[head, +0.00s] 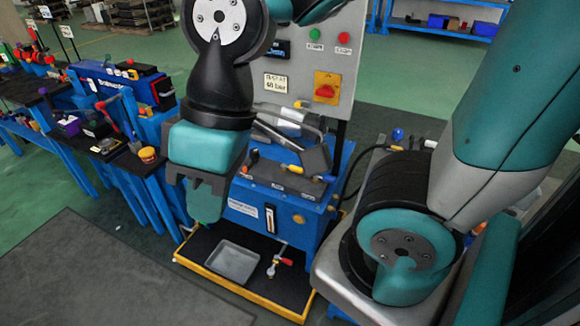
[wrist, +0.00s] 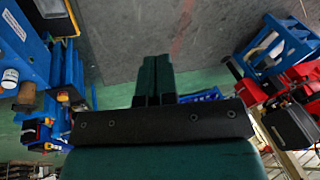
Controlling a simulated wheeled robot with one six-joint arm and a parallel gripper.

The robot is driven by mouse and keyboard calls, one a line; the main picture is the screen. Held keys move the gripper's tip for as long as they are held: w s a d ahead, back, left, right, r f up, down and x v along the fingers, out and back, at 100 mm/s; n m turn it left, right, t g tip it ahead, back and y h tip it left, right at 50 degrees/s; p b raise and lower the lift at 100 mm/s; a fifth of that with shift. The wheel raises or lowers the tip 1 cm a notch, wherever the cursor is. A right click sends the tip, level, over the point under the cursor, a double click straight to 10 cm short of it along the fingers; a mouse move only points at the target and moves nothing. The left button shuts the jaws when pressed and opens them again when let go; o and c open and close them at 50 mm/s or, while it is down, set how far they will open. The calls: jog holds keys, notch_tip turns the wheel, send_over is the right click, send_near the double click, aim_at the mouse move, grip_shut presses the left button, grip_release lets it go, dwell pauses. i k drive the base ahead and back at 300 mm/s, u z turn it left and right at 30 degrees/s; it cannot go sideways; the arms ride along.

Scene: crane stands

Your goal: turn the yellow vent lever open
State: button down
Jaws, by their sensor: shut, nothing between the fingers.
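A blue power unit (head: 275,212) stands at the middle of the head view, with several small coloured levers on its top. A yellow-tipped lever (head: 295,169) sits among them; whether it is the vent lever I cannot tell. My gripper (head: 206,205) points down in front of the unit's left side and hides part of it. In the wrist view my gripper (wrist: 154,82) is shut and empty, with its fingertips together. The yellow lever cannot be made out in the wrist view.
A grey panel (head: 310,60) with a red-and-yellow switch (head: 327,88) rises behind the unit. A yellow-edged drip tray (head: 262,300) lies below, holding a grey pan (head: 231,263) and a red-handled valve (head: 280,262). Blue benches with tools stand at left. The front-left floor is clear.

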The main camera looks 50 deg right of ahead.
aim_at(298, 169)
jog(key=z, duration=1.6)
jog(key=k, duration=0.8)
jog(key=u, duration=0.6)
jog(key=i, duration=1)
jog(key=u, duration=0.05)
